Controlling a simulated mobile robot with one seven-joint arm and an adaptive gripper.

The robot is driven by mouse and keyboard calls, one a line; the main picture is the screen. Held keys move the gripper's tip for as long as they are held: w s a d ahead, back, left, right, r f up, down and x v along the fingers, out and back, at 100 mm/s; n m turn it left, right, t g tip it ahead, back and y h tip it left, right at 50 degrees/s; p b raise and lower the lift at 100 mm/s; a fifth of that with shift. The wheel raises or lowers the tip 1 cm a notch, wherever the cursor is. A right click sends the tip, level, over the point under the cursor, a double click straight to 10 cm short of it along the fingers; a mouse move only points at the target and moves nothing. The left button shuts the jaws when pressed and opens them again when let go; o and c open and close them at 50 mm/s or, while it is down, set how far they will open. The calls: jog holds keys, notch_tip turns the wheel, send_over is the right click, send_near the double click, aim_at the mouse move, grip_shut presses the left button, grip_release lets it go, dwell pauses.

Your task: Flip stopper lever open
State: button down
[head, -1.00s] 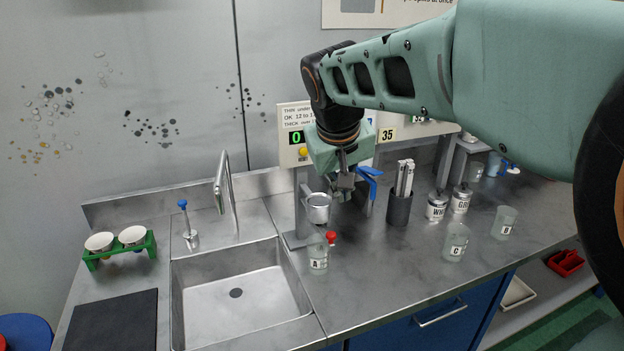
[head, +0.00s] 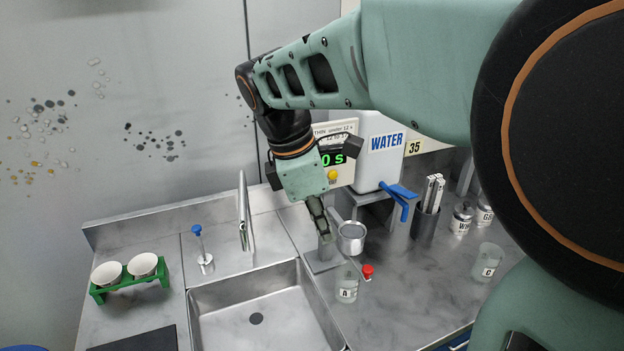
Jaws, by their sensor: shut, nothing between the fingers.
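A small metal cup (head: 351,239) is held on a stand beside the sink. A lever with a red knob (head: 367,271) sticks out below the cup, towards the front right. A clear beaker marked A (head: 346,286) stands under the cup. My gripper (head: 326,236) is shut and empty, pointing down just left of the cup. Its fingertips overlap the stand in the picture; I cannot tell whether they touch it. The red knob is on the far side of the cup from my fingers, and the lever's inner end is hard to make out.
A white WATER container (head: 378,155) with a blue tap (head: 398,192) stands behind right. A timer display (head: 333,157) is behind my gripper. The sink (head: 262,312) lies front left. A rod holder (head: 427,222) and beaker C (head: 487,262) stand right. The counter right of beaker A is clear.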

jog(key=shift+a+r+n, duration=0.1)
jog(key=shift+a+n, duration=0.15)
jog(key=shift+n, duration=0.25)
jog(key=w+d+f, duration=0.1)
jog(key=d+f, duration=0.5)
jog(key=f, duration=0.4)
jog(key=shift+d+f+p, duration=0.2)
jog(key=shift+d+p, duration=0.15)
jog(key=shift+d, duration=0.05)
jog(key=shift+d, duration=0.1)
